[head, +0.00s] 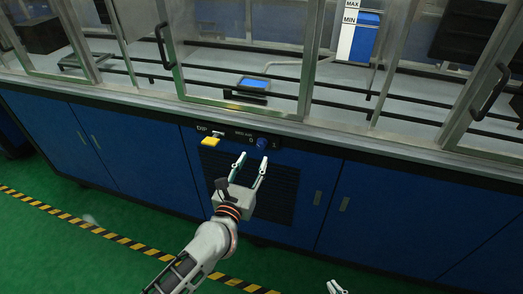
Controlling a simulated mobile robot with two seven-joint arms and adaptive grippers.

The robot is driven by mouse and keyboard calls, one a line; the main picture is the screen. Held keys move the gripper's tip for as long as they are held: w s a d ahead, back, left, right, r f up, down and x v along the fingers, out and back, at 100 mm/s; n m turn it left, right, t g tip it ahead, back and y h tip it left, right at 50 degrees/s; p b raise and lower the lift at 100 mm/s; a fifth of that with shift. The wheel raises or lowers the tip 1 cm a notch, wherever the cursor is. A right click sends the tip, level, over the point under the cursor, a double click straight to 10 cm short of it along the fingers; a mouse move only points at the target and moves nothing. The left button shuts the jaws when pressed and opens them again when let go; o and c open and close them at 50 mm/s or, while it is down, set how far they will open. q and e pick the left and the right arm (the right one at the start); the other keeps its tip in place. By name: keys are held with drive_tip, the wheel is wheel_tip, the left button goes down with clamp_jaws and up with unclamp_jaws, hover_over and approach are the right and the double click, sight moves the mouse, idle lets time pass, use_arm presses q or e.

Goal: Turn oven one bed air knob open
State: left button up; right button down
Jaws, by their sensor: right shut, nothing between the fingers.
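The bed air knob (262,143) is a small blue knob on the dark control strip of the blue cabinet, between the marks 0 and 1. Which way it points is too small to tell. My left gripper (253,158) is open in front of the cabinet, its two fingers spread and pointing up toward the strip just below the knob. Nothing is between its fingers, and whether it touches the panel cannot be told. My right gripper (335,287) shows only its fingertips at the bottom edge; it is shut and empty.
A yellow control (211,141) sits left of the knob on the strip. A dark louvred vent (282,190) is below. Above are the metal ledge and framed glass doors with black handles (164,46). The green floor with a striped line is clear.

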sight(260, 146)
use_arm(q)
drive_tip(key=x, duration=0.6)
drive_tip(key=shift+w+b, duration=0.25)
drive_tip(key=shift+b, duration=0.15)
clamp_jaws()
